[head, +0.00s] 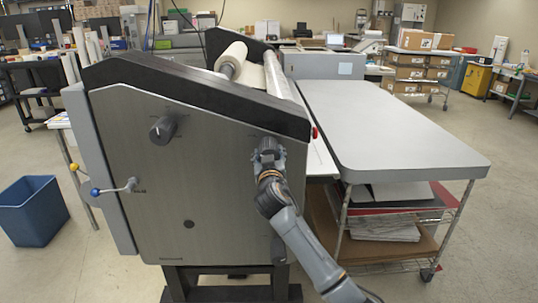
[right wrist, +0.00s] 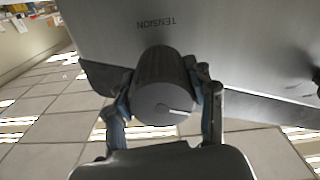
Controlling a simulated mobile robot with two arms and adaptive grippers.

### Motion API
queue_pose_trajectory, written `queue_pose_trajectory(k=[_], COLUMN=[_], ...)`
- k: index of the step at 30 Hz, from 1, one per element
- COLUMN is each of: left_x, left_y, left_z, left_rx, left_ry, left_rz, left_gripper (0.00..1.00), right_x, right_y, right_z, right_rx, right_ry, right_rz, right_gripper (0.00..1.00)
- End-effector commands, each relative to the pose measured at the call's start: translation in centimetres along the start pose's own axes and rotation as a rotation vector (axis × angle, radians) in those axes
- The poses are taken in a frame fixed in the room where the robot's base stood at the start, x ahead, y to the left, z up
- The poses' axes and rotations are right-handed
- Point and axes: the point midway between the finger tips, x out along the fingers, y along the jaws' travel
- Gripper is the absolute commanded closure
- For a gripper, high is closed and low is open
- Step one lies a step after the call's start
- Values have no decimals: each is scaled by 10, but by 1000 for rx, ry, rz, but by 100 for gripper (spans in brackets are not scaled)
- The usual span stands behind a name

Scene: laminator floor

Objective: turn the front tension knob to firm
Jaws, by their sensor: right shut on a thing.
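The laminator's grey side panel (head: 215,210) faces me in the head view. My right gripper (head: 268,152) is at the panel's upper right and hides the knob there. In the right wrist view, the dark grey round tension knob (right wrist: 160,85) sits between the two fingers, which are shut on its sides. Upside-down lettering TENSION is on the panel just above it in that picture. A white pointer line on the knob's face points to the right and slightly down. The setting marks around it are not readable. My left gripper is not in view.
Another dark knob (head: 163,128) is on the panel's upper left. A crank lever with a blue ball (head: 95,191) sticks out at the lower left. A red button (head: 315,132) and the grey table (head: 390,130) are right of my arm. A blue bin (head: 33,212) stands left.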

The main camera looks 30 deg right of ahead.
Motion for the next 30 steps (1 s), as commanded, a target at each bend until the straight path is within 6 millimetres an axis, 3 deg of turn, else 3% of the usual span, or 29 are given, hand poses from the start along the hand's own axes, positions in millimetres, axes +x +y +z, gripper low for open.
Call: queue_pose_trajectory(k=[11, 21, 30], left_x=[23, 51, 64], left_y=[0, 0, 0], left_z=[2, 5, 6], left_rx=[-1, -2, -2], left_ry=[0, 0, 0], left_rz=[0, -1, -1], left_gripper=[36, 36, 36], right_x=[0, 0, 0], right_y=[-2, -4, -4], right_z=[3, 2, 0], right_rx=[165, 475, 759], right_ry=[1, 1, -1], right_rz=[-1, -2, -1], right_gripper=[76, 76, 76])
